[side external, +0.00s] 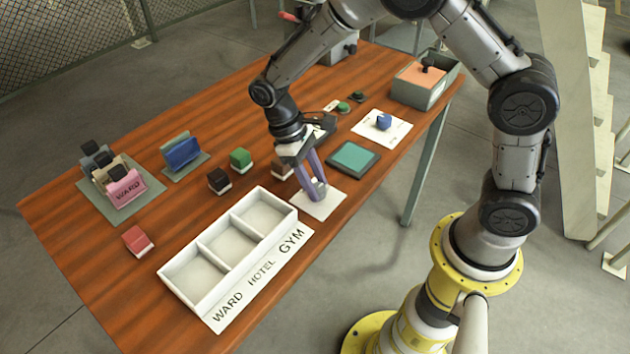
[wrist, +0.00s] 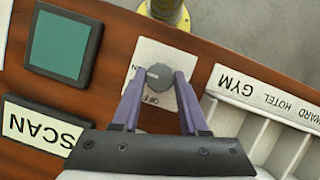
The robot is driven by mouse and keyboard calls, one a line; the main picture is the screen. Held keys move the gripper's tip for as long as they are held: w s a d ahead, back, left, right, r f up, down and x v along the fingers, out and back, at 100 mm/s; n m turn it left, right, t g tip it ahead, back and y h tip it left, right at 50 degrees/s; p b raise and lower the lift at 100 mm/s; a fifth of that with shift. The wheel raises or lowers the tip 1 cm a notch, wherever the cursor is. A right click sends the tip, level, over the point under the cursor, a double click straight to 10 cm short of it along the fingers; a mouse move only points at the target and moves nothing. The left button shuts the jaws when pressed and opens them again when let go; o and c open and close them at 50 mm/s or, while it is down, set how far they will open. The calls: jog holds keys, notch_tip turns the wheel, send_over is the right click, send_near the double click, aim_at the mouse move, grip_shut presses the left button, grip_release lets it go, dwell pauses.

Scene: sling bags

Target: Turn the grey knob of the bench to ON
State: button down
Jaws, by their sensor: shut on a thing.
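The grey knob (wrist: 160,77) sits on a white plate (wrist: 178,52) lettered ON and OFF. In the wrist view a pale mark on the knob points left, toward the partly covered ON lettering; OFF is below the knob. My gripper (wrist: 161,84) has its two purple fingers on either side of the knob and is shut on it. In the side view my gripper (side external: 318,188) reaches down to the white plate (side external: 322,206) near the table's front edge, and its fingers mostly hide the knob.
A three-part white tray (side external: 230,240) labelled WARD, HOTEL, GYM stands left of the plate. A green scan pad (side external: 353,158) lies to its right. Several stamp-like blocks, including a green one (side external: 241,159), stand behind the tray. A grey bin (side external: 424,82) stands at the far right.

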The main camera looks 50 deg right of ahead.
jog(key=shift+r, duration=0.1)
dwell(0.3)
jog(key=shift+c, duration=2.2)
grip_release()
jog(key=v, duration=1.3)
jog(key=shift+w+r, duration=0.15)
jog(key=shift+r, duration=0.2)
